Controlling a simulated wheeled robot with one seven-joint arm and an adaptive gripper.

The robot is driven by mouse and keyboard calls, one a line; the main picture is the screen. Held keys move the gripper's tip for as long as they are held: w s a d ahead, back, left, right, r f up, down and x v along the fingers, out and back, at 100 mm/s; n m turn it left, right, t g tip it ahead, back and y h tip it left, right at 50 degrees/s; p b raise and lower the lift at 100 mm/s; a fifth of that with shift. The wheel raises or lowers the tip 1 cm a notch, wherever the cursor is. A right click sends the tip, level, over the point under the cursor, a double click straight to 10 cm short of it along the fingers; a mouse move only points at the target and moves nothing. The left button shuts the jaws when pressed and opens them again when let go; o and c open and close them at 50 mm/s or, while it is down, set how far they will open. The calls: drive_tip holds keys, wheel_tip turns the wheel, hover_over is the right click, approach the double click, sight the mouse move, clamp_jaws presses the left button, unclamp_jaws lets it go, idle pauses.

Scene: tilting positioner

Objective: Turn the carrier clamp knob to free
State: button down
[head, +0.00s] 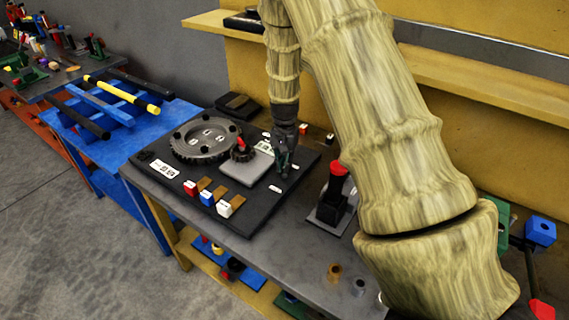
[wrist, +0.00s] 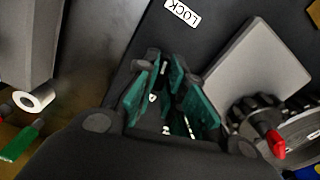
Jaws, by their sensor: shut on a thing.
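My gripper (head: 284,165) points down over the right part of the black panel (head: 255,226), to the right of a light grey plate (head: 262,165). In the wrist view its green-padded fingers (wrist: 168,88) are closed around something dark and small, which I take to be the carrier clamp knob. The fingers hide most of it, so I cannot read its angle. A white label reading LOCK (wrist: 183,12) lies on the panel close to the fingertips.
A large grey gear wheel (head: 205,152) and a small dark gear with a red piece (head: 241,143) stand left of my gripper. Red (head: 190,187), blue (head: 207,197) and white (head: 224,209) blocks line the panel's front. A red-topped black device (head: 334,196) stands to the right.

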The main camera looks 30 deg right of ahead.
drive_tip(key=n, duration=1.1)
drive_tip(key=shift+n, duration=1.9)
drive_tip(key=c, duration=1.5)
unclamp_jaws()
drive_tip(key=shift+r, duration=0.1)
wheel_tip(320, 180, up, 12)
drive_tip(key=shift+d, duration=0.1)
